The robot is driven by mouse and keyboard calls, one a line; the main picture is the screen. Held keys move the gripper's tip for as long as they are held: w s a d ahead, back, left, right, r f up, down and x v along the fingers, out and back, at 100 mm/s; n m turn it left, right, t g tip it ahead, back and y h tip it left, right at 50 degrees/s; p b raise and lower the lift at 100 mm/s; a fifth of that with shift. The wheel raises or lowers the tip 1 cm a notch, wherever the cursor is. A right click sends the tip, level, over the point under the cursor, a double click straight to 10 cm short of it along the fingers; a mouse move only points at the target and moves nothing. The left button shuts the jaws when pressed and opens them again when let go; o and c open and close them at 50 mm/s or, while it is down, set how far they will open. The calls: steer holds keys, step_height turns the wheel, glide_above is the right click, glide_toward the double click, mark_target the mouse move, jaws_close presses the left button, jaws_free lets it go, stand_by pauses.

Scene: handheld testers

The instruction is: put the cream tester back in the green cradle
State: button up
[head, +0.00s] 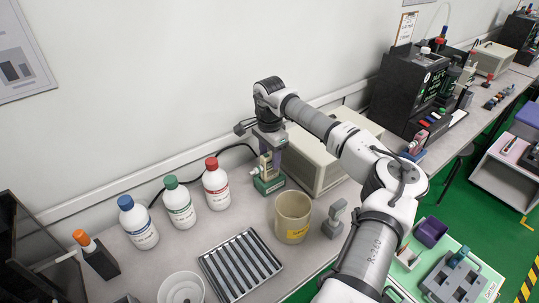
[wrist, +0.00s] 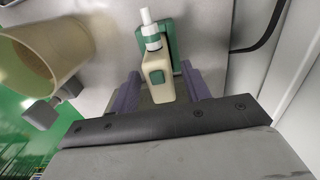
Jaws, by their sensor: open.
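The cream tester (head: 264,167), with a green button and a white tip on a green collar, also shows in the wrist view (wrist: 157,75). In the head view it stands upright at the green cradle (head: 269,186) by the wall. The cradle shows beside and behind the tester in the wrist view (wrist: 178,50); whether the tester is fully seated is hard to tell. My gripper (head: 267,152) is above the cradle, and its two grey-purple fingers (wrist: 160,90) are open on either side of the tester's body, with visible gaps.
A beige tub (head: 292,217) and a grey device (head: 334,222) stand in front of the cradle. A large beige box (head: 322,158) is close on the right. Several capped bottles (head: 216,185) stand left, behind a ribbed tray (head: 240,265). A black cable (head: 235,147) runs along the wall.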

step_height(320, 180, up, 12)
steer(key=b, duration=0.2)
steer(key=shift+r, duration=0.15)
stand_by(0.4)
